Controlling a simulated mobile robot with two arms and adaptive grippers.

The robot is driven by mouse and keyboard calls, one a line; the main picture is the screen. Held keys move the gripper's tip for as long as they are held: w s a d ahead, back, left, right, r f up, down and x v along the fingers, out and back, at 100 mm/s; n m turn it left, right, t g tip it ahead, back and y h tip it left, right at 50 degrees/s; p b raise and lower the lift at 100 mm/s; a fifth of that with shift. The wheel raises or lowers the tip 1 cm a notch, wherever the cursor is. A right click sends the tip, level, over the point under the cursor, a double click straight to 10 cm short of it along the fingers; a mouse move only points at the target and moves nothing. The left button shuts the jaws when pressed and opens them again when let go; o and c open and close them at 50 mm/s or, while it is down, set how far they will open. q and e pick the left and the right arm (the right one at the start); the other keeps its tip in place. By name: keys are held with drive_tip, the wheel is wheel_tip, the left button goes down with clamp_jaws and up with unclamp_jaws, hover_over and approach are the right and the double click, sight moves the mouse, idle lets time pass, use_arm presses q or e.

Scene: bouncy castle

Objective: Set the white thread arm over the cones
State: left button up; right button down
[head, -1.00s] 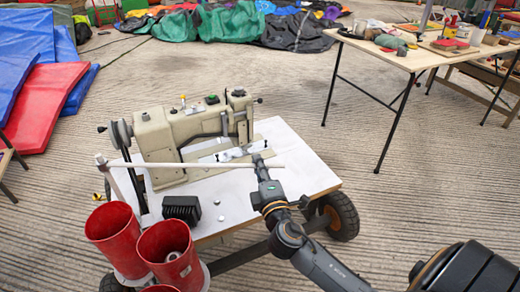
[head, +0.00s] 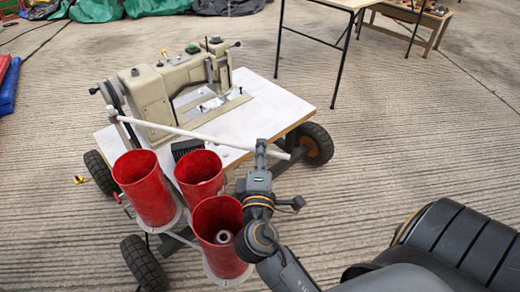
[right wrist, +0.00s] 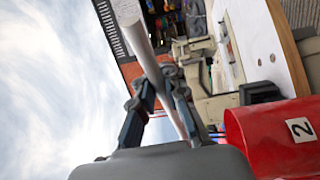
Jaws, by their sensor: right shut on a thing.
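The white thread arm (head: 190,132) is a thin rod on a post (head: 112,113) at the left end of the sewing cart. It slants across the cart's front edge, behind the red buckets. My right gripper (head: 261,150) is shut on it near its free end. The right wrist view shows the rod (right wrist: 152,55) between the fingers (right wrist: 163,82). The insides of the left bucket (head: 150,200) and the rear bucket (head: 198,184) show no clear cone. My left gripper is not in view.
A beige sewing machine (head: 150,105) stands on the white cart top (head: 262,102). A black box (head: 187,148) is partly hidden behind the rod. The cart has wheels (head: 315,144). A table (head: 348,3) stands at the back right.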

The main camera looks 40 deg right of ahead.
drive_tip(key=shift+s+a+f, duration=0.15)
drive_tip(key=shift+a+f, duration=0.05)
drive_tip(key=shift+a, duration=0.1)
drive_tip(key=c, duration=1.6)
unclamp_jaws()
drive_tip(key=shift+a, duration=0.1)
drive_tip(key=shift+o, duration=1.2)
drive_tip(key=shift+s+a+r, duration=0.15)
drive_tip(key=v, duration=1.2)
